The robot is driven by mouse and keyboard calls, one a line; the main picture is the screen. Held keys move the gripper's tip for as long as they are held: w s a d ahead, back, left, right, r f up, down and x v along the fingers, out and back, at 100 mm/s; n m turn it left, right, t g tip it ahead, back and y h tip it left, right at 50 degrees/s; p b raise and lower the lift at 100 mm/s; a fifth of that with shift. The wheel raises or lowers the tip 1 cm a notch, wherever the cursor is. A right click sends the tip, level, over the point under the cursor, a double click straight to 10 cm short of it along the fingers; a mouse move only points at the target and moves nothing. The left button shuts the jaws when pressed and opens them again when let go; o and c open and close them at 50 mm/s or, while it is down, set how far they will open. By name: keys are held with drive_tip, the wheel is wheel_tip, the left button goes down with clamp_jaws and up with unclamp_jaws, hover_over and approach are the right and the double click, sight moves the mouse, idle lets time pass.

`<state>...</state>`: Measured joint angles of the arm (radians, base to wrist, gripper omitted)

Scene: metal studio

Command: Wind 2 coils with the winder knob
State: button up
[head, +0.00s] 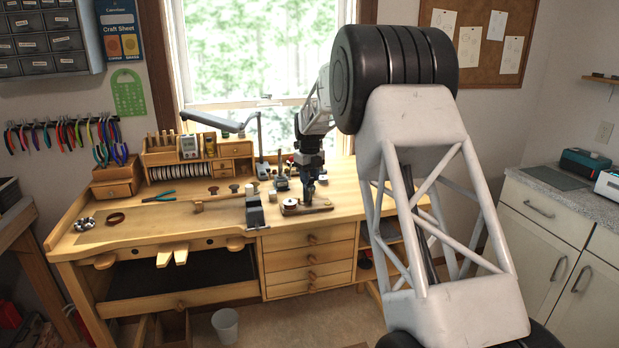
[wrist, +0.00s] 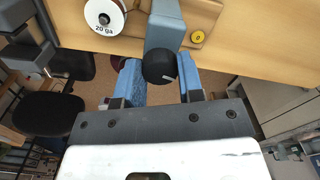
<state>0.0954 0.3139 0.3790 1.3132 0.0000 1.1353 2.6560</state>
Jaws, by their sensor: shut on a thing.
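The winder stands on a wooden base (head: 318,209) near the front edge of the bench, with a grey-blue body (wrist: 165,24). Its black winder knob (wrist: 160,66), with a small white mark, faces me in the wrist view. My gripper (wrist: 160,72) has its two blue fingers on either side of the knob and is shut on it. A white spool marked "20 ga" (wrist: 103,15) sits on the base left of the body. In the head view my gripper (head: 309,187) is over the base and hides most of the winder. I cannot see any coils clearly.
A yellow disc (wrist: 197,36) is on the base right of the body. A grey block-like tool (head: 254,206) stands left of the winder. The wooden bench (head: 365,205) is clear to its right. Small tools stand behind it.

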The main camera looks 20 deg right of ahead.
idle(0.4)
drive_tip(key=o, duration=0.9)
drive_tip(key=shift+r, duration=3.9)
